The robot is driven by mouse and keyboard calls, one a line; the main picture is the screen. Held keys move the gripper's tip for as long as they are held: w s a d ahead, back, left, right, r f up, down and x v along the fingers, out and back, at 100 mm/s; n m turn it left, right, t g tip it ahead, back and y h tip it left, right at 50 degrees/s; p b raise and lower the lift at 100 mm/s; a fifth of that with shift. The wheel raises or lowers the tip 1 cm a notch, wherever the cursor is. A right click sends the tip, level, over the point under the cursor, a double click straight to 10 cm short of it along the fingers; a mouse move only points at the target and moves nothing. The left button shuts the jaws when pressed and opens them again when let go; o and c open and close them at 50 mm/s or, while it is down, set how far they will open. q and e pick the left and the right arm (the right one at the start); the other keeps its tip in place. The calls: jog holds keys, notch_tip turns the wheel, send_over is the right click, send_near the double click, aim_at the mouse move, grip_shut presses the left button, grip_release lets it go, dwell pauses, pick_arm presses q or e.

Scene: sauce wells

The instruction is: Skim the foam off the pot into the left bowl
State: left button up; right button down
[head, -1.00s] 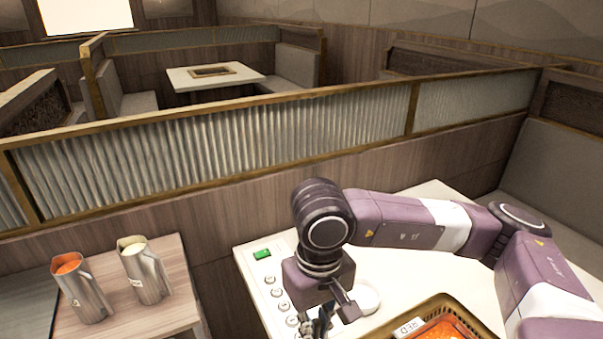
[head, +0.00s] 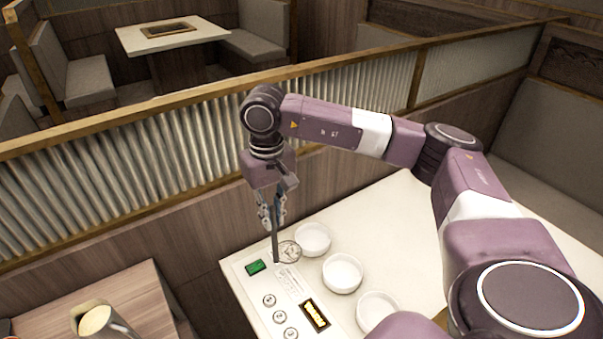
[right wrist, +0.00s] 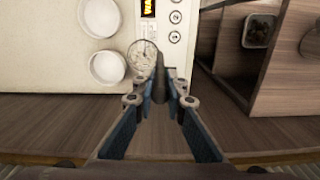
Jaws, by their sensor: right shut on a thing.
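My right gripper (head: 272,215) is shut on the dark upright handle of a skimmer. The skimmer's round wire head (head: 290,250) is low by the table's far left corner; I cannot tell whether it touches the top. In the right wrist view the wire head (right wrist: 142,56) shows just beyond the fingertips (right wrist: 160,98). Three white bowls stand in a row: the far left one (head: 313,240) beside the wire head, a middle one (head: 342,274) and a near one (head: 377,309). No pot is in view. My left gripper is not in view.
The white table (head: 440,228) has a control strip with a green switch (head: 255,267), round buttons and a lit display (head: 315,315) along its left edge. A ribbed partition (head: 200,140) stands behind. A wooden side table (head: 140,310) with a pitcher (head: 97,320) is at lower left.

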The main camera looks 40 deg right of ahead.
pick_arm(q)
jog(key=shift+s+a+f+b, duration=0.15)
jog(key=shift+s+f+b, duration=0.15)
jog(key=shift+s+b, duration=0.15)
pick_arm(e)
jog(key=w+d+f+m, duration=0.1)
jog(key=w+d, duration=0.3)
jog(key=d, duration=0.8)
jog(key=shift+w+d+f, duration=0.4)
jog(key=shift+f, duration=0.3)
